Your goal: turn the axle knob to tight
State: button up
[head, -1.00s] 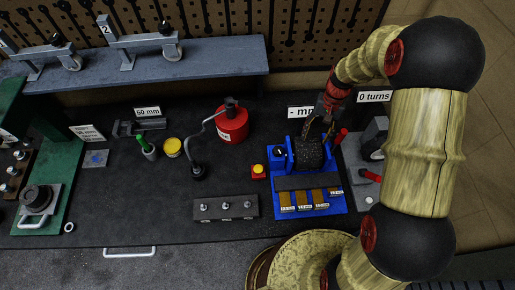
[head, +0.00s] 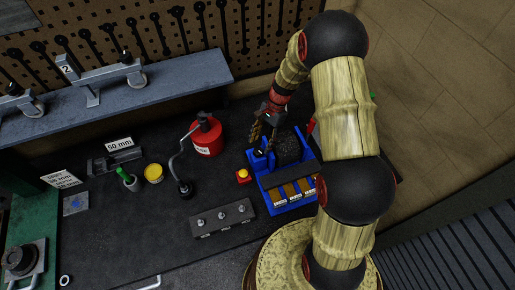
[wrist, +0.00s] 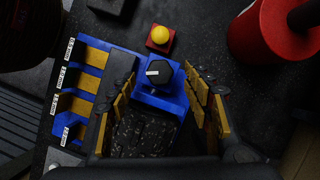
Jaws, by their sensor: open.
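The axle knob (head: 261,153) is a round black knob with a white pointer mark, on the left rear corner of the blue fixture (head: 254,176). The wrist view shows the knob (wrist: 158,72) from above, with its white mark pointing to the left. My gripper (head: 265,133) is open and empty just above and behind the knob in the head view. In the wrist view the fingers of my gripper (wrist: 159,78) spread on either side of the knob, apparently without touching it. No tight label is readable beside the knob.
A dark rough roller (wrist: 145,135) lies in the fixture beside the knob. A yellow button on a red base (head: 243,175) stands to the left. A red oil can (head: 207,137) with a curved spout stands at the back left. A grey block with several studs (head: 221,218) lies in front.

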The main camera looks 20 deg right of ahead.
aim_at(258, 150)
jog(key=shift+x, duration=2.05)
jog(key=shift+d, duration=0.1)
jog(key=c, duration=1.2)
jog(key=shift+o, duration=0.2)
